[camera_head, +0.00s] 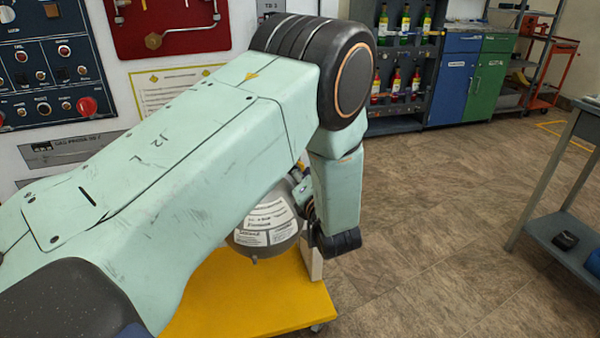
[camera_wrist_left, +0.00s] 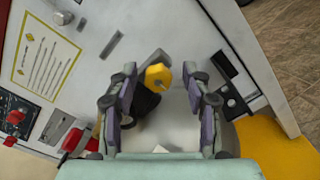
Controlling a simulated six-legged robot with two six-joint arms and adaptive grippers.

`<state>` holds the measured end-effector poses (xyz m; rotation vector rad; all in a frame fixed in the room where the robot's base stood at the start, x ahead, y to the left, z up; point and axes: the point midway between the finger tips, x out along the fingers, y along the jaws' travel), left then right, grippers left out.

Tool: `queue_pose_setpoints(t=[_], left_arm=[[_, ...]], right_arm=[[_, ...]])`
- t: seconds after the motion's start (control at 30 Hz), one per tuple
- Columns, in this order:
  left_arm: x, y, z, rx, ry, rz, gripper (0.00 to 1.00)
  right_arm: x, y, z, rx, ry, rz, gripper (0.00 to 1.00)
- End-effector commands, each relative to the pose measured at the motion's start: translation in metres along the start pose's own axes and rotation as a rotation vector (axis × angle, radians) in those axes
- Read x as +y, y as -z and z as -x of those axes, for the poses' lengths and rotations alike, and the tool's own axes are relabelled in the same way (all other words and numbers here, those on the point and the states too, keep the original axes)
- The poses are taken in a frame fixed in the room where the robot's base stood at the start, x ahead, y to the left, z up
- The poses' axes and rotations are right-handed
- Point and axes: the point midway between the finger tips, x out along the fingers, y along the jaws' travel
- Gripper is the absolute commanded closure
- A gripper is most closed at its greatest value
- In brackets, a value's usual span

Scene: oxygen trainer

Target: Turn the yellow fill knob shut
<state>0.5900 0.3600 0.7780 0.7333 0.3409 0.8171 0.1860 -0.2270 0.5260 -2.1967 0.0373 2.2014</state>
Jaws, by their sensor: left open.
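The yellow fill knob (camera_wrist_left: 158,77) shows in the left wrist view, in front of the white panel, with a dark part just below it. My left gripper (camera_wrist_left: 159,95) is open, with one finger on each side of the knob. I see a gap on both sides and cannot tell how deep the knob sits between the fingers. In the head view my left arm hides the knob and most of the gripper. My right gripper is in neither view.
A grey tank (camera_head: 268,222) with white labels stands over a yellow base (camera_head: 250,300). A red lever (camera_wrist_left: 72,140) is at the lower left in the wrist view. A grey table (camera_head: 572,235) stands at the right. The floor between is clear.

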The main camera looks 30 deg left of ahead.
Motion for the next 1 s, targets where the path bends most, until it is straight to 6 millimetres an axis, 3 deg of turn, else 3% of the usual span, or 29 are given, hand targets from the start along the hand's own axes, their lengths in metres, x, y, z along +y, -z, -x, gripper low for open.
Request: queue_pose_setpoints(t=[0.27, 0.87, 1.0], left_arm=[[0.0005, -0.0002, -0.0022, 0.000, 0.000, -0.001, 0.51], [0.0003, 0.0001, -0.0017, 0.000, 0.000, -0.001, 1.00], [0.0003, 0.0001, -0.0017, 0.000, 0.000, -0.002, 1.00]], right_arm=[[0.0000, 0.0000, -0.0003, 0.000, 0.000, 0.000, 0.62], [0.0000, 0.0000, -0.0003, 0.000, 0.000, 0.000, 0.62], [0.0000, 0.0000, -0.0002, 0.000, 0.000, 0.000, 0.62]])
